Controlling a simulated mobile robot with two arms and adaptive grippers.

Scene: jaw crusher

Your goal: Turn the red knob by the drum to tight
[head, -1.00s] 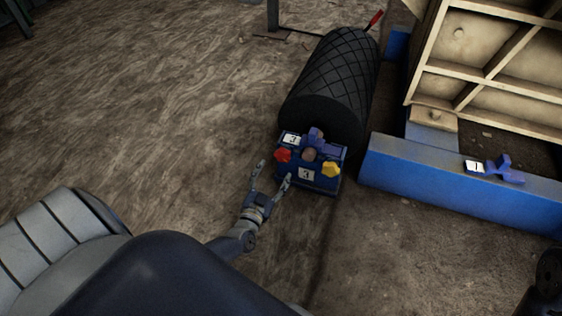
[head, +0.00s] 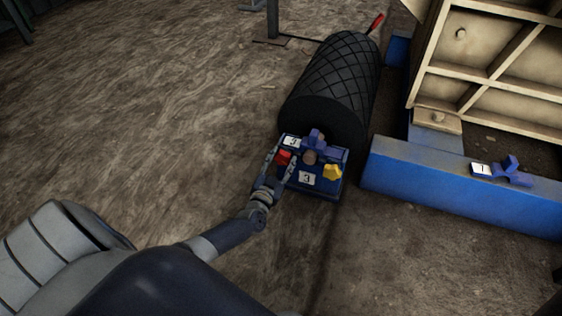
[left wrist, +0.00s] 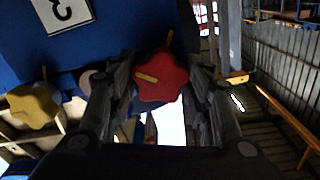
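The red knob (head: 283,157) sits on the left side of a blue block in front of the black drum (head: 335,80). In the left wrist view the star-shaped red knob (left wrist: 160,78) has an orange pointer bar and lies between the two fingers. My left gripper (head: 284,157) reaches it from below left, one finger on each side. The fingers stand apart; firm contact cannot be made out. My right gripper is not in view.
A yellow knob (head: 333,172) is on the right of the same block, with a purple handle (head: 318,139) between and behind. Number plates are on the block. A blue beam (head: 450,188) with another purple handle (head: 513,172) lies to the right. Ground at left is clear.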

